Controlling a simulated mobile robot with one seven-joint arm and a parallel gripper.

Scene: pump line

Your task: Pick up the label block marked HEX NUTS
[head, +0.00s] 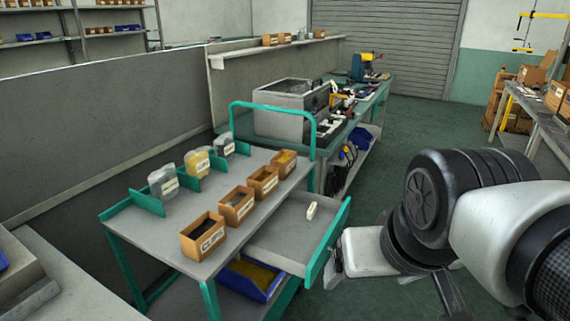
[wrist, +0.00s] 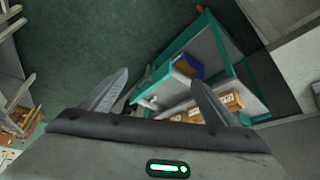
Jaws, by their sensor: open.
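A small white block (head: 311,210) lies in the open drawer (head: 282,237) of a green-framed cart. Its marking is too small to read, so I cannot tell whether it is the HEX NUTS block. A small white shape (wrist: 148,102) shows between my fingers in the wrist view, probably the same block. My gripper (wrist: 160,88) is open with nothing between its fingertips, apart from the cart. In the head view my arm reaches in from the right, beside the drawer front; my fingertips are not clear there.
Several labelled cardboard bins (head: 237,204) stand on the cart top (head: 165,240), with bags (head: 163,182) between green dividers behind them. A blue bin (head: 250,279) sits on the shelf under the drawer. A workbench (head: 375,103) stands behind. The floor (head: 400,140) to the right is clear.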

